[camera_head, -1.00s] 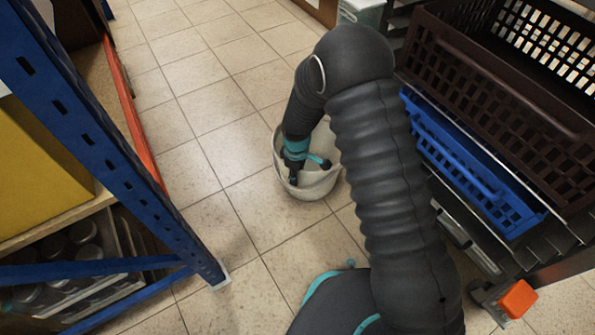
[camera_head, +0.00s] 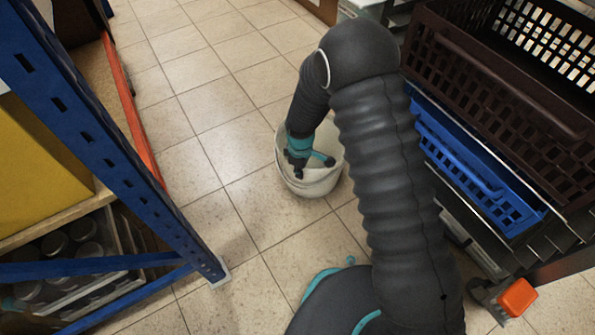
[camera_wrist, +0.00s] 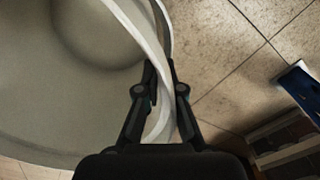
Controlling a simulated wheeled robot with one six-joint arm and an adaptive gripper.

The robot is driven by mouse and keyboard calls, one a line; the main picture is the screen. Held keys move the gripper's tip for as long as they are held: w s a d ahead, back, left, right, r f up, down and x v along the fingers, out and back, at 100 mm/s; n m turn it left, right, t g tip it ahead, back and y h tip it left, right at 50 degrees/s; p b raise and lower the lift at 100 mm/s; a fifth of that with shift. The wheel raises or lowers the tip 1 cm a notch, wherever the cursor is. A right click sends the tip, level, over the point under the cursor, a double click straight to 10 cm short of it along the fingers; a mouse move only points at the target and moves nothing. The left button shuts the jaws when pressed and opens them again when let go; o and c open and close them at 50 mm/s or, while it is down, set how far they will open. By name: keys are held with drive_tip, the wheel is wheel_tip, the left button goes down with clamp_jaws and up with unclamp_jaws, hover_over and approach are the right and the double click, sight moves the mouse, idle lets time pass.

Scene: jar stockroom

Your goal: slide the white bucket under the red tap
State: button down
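The white bucket (camera_head: 308,187) stands upright on the tiled floor in the middle of the head view, partly hidden behind my arm. My gripper (camera_head: 312,167) reaches down to its near rim. In the wrist view the pale bucket wall and inside (camera_wrist: 60,90) fill the left side. There my gripper (camera_wrist: 161,72) is closed across the white rim, one finger inside the bucket and one outside. A thin white band, perhaps the handle, runs beside the rim. No red tap shows in either view.
A blue shelf post (camera_head: 110,150) and an orange rail (camera_head: 135,115) stand on the left. A rack with a dark brown crate (camera_head: 470,85) and a blue crate (camera_head: 480,180) stands on the right. Tiled floor (camera_head: 205,85) lies clear beyond the bucket.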

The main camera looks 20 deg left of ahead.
drive_tip(key=d, duration=0.1)
drive_tip(key=w+d, duration=0.1)
drive_tip(key=d, duration=0.1)
drive_tip(key=shift+f, duration=0.1)
drive_tip(key=c, duration=1.2)
unclamp_jaws()
drive_tip(key=shift+a, duration=0.1)
drive_tip(key=shift+c, duration=0.2)
wheel_tip(320, 180, up, 12)
